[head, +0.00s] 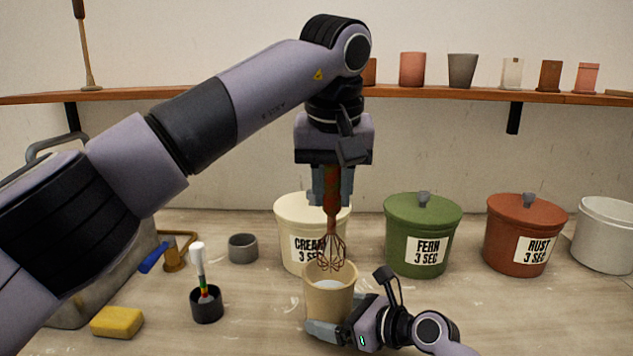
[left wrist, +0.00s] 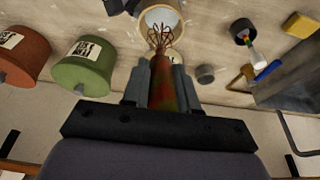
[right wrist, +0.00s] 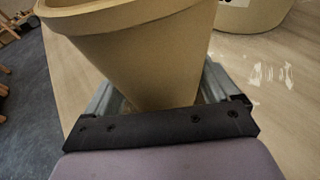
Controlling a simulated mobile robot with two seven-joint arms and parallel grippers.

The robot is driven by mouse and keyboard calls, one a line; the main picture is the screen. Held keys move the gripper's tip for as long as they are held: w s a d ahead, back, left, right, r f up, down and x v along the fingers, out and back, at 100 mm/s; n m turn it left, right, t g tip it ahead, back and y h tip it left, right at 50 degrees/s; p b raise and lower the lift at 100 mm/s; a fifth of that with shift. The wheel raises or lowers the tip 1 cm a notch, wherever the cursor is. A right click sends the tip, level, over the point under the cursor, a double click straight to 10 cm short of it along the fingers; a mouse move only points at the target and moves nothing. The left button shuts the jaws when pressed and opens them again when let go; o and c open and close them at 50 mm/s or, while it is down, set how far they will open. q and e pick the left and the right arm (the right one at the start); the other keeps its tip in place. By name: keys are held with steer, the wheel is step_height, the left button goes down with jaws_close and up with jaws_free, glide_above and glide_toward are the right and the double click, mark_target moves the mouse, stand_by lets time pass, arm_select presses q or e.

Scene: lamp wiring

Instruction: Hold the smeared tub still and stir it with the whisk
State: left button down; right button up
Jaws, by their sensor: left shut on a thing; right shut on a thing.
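The tub (head: 329,300) is a tan, open cup standing on the table, with pale liquid inside. My right gripper (head: 335,330) is shut on it low on its sides; in the right wrist view the tub (right wrist: 140,60) sits between both fingers. My left gripper (head: 332,190) is shut on the red-brown, green-stained handle of the whisk (head: 331,250), which points down. The whisk's wire head is over the tub's mouth, its lower end around the rim. The left wrist view shows the whisk wires (left wrist: 161,38) at the opening; how deep they reach is unclear.
Lidded buckets stand behind: cream (head: 290,210), green (head: 423,215) and rust (head: 525,225), with a white bucket (head: 605,235) at right. A black cup with a brush (head: 206,305), yellow sponge (head: 117,322), grey cup (head: 243,248) and metal sink (head: 75,300) are left.

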arm_select(q)
step_height(320, 180, down, 11)
steer(key=shift+f, duration=0.2)
stand_by(0.5)
